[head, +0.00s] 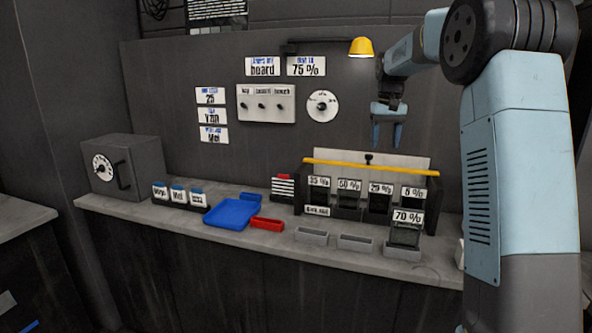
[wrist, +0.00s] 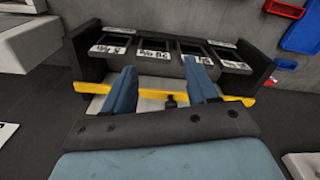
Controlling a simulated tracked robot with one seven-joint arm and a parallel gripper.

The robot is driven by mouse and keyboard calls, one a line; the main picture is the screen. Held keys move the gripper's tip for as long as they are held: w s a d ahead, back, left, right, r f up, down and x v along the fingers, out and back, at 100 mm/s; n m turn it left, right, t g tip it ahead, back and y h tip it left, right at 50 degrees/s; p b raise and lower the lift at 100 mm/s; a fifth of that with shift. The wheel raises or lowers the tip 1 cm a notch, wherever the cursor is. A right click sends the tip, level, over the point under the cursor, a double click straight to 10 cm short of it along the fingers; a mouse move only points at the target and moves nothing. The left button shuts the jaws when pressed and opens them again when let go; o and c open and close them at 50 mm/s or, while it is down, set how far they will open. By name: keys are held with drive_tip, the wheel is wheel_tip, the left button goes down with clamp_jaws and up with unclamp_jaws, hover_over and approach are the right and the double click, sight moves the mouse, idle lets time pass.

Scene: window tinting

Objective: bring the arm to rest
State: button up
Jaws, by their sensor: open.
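My arm rises on the right of the head view, and its light-blue gripper (head: 387,134) hangs from it with the fingers pointing down. The gripper is in the air in front of the wall, above the rack with the yellow bar. In the wrist view my gripper (wrist: 163,92) has its two blue fingers spread apart with nothing between them. The yellow bar (wrist: 90,87) passes behind the fingers in that view. Whether the fingers touch anything is not clear, but in the head view they look clear of the rack (head: 299,185).
The bench (head: 160,221) holds a grey safe (head: 122,165), a blue tray (head: 228,212), a red tray (head: 267,224) and several grey bins (head: 356,242). A card marked 70 % (head: 408,216) stands in front of the rack. A yellow lamp (head: 361,47) juts from the wall near my arm.

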drive_tip(key=s+a+r+t, duration=0.1)
drive_tip(key=s+r, duration=0.1)
drive_tip(key=s, duration=0.9)
drive_tip(key=s+a+r+t, duration=0.2)
drive_tip(key=s+r, duration=0.1)
drive_tip(key=s, duration=0.9)
drive_tip(key=s+f+t, duration=0.1)
drive_tip(key=s+f, duration=0.3)
drive_tip(key=s, duration=0.6)
drive_tip(key=s+f+t, duration=0.1)
drive_tip(key=s+f, duration=0.4)
drive_tip(key=s, duration=0.5)
drive_tip(key=shift+a, duration=0.2)
